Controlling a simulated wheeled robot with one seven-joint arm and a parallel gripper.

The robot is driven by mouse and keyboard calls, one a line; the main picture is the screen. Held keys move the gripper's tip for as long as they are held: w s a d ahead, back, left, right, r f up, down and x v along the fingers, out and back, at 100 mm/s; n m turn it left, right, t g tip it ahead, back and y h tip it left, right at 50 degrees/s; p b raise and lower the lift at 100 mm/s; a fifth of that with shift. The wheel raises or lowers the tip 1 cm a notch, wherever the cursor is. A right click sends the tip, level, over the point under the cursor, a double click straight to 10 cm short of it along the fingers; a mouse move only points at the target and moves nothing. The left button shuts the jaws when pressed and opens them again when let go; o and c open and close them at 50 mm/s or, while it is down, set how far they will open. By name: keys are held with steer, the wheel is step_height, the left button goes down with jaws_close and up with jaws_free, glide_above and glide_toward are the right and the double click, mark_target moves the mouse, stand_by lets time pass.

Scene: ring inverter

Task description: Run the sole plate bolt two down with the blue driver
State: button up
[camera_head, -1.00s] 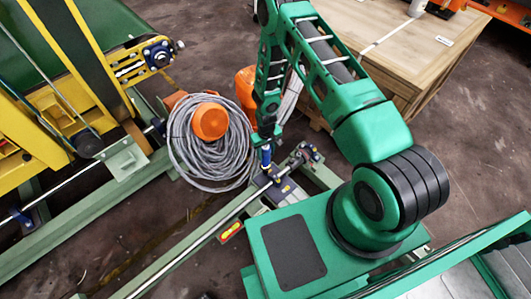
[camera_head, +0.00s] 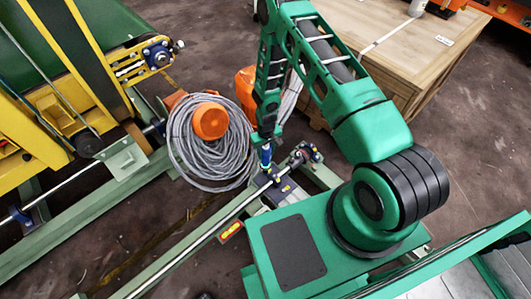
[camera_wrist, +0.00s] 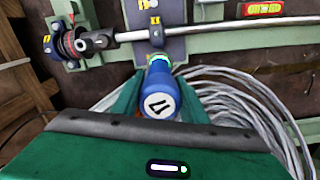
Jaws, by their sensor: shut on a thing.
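The blue driver (camera_head: 266,155) is upright under my gripper (camera_head: 267,138), its tip down by the sole plate (camera_head: 267,181).
A coil of grey cable (camera_head: 205,170) with an orange cap lies left of my gripper. The steel shaft (camera_head: 215,231) runs beside the plate along a green rail. A red and yellow level (camera_head: 231,230) lies nearby. A wooden crate (camera_head: 375,45) stands behind.

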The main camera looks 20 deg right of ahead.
mark_target(266, 146)
steer(key=shift+r, duration=2.4)
